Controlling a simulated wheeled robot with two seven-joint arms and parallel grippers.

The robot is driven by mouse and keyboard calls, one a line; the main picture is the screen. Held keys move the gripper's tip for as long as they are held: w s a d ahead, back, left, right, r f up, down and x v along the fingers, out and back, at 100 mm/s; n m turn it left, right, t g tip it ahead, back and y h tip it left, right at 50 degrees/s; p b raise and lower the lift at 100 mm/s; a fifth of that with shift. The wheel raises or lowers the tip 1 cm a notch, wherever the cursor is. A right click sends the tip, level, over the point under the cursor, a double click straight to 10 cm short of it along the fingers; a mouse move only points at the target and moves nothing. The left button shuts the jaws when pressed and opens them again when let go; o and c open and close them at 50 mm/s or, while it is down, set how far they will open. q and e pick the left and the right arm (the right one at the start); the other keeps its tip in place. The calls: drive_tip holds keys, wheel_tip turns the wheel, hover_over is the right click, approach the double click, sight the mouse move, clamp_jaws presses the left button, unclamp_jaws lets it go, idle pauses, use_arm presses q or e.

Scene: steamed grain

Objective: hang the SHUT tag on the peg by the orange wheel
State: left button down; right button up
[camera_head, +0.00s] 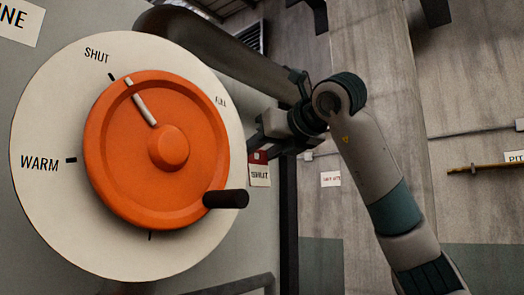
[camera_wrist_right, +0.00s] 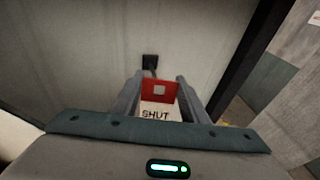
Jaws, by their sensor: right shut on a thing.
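The SHUT tag (camera_head: 260,175) is a small white card with a red top, hanging upright beside the right edge of the wheel's dial. My right gripper (camera_head: 258,140) is shut on it near its top. My left gripper is not in view.
The wheel's black handle (camera_head: 226,199) sticks out toward the tag's lower left. A large pipe (camera_head: 215,45) runs above my gripper. A dark upright post (camera_head: 288,220) stands right of the tag. A brass rod (camera_head: 485,168) is on the far right wall.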

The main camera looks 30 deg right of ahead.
drive_tip(key=shift+w+a+p, duration=0.25)
drive_tip(key=shift+w, duration=0.4)
drive_tip(key=shift+w+a+p, duration=0.2)
drive_tip(key=shift+w+p, duration=0.05)
drive_tip(key=shift+w, duration=0.35)
drive_tip(key=shift+w+a+f, duration=0.1)
drive_tip(key=shift+w+a, duration=0.1)
drive_tip(key=shift+w, duration=0.4)
drive_tip(key=o, duration=1.1)
drive_tip(key=shift+s, duration=0.1)
